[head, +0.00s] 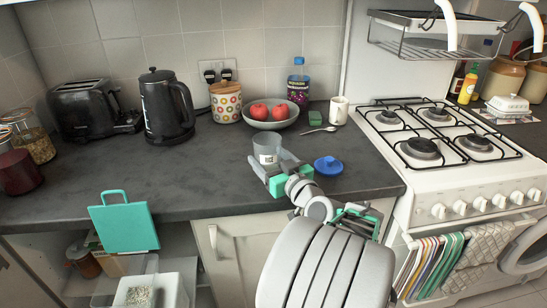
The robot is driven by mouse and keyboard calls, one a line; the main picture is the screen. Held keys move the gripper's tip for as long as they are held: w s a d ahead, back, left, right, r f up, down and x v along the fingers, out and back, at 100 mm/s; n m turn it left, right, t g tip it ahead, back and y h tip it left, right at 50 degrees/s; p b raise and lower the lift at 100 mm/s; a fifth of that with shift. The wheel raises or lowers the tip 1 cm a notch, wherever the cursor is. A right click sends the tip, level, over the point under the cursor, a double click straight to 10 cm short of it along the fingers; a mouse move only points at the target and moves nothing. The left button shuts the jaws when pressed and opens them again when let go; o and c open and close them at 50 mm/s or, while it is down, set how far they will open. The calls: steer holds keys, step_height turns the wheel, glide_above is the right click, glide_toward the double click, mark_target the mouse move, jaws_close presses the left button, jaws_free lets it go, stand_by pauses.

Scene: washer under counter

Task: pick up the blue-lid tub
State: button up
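A grey, see-through, cup-like tub (266,148) with a small white label stands on the dark counter, with no lid visible on it. A round blue lid (328,166) with a raised knob shows on the counter to its right; I cannot tell whether anything is under it. My gripper (272,167), grey with teal parts, is at the near side of the grey tub. Its fingers are apart and overlap the tub's lower part in the picture. I cannot tell whether they touch it. The blue lid is just right of my gripper, apart from it.
Behind stand a bowl (269,119) with two red fruits, a spoon (318,130), a white mug (338,110) and a blue-capped bottle (298,84). The kettle (165,106) is left; the stove (437,135) is right. The counter's front left is clear. A teal board (124,228) hangs below.

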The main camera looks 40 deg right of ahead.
steer(key=shift+a, duration=0.15)
jaws_close()
steer(key=shift+r, duration=0.1)
stand_by(0.3)
